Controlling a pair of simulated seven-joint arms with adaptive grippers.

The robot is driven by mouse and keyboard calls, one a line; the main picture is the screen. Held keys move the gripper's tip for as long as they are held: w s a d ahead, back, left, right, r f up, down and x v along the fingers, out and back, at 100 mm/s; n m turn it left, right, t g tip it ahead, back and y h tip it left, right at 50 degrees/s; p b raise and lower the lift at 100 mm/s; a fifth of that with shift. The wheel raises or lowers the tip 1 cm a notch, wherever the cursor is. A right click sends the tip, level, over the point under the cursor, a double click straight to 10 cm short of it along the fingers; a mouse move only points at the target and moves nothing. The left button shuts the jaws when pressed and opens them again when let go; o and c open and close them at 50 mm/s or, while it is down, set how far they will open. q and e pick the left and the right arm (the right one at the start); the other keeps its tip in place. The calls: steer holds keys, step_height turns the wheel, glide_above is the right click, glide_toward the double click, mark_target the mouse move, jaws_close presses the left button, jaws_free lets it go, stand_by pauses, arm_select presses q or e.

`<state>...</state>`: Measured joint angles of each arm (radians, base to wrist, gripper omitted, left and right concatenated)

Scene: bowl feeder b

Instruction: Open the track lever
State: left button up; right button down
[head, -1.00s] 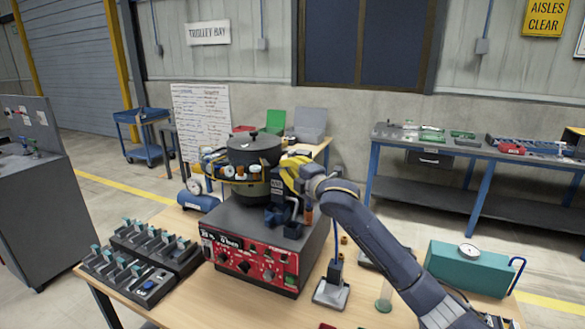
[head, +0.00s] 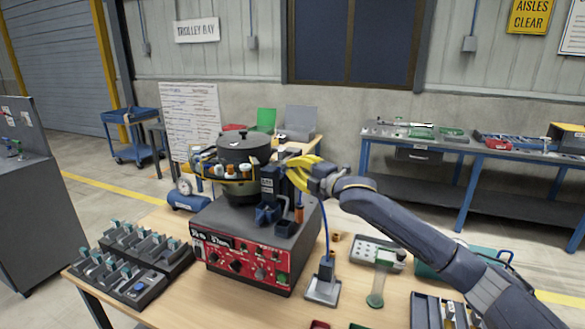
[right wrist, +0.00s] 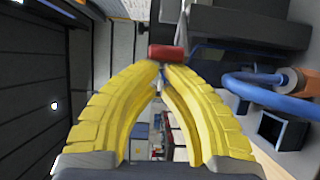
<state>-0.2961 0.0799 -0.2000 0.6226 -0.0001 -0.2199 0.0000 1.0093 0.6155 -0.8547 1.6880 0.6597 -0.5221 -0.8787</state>
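The bowl feeder is a dark lidded bowl (head: 240,190) on a control box with a red front (head: 238,262). A dark upright block (head: 270,178) with blue trays (head: 267,214) stands at its right side. My right gripper's yellow fingers (head: 292,165) are beside the top of this block. In the right wrist view the fingertips (right wrist: 163,66) come together, close to a small red block (right wrist: 166,51). This may be the track lever's end; I cannot tell whether the tips touch it. No lever shows clearly in the head view. My left gripper is not in view.
Racks with teal-topped parts (head: 135,262) lie left. A stand with a blue cable (head: 324,283) and a grey plate (head: 376,252) lie right.

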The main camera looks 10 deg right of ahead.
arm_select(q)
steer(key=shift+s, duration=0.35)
arm_select(e)
steer(key=shift+w+d, duration=0.15)
steer(key=shift+d, duration=1.5)
steer(key=shift+d, duration=0.1)
steer(key=s+d, duration=0.2)
steer(key=d, duration=0.7)
steer(key=shift+s+d, duration=0.15)
steer(key=shift+d, duration=0.25)
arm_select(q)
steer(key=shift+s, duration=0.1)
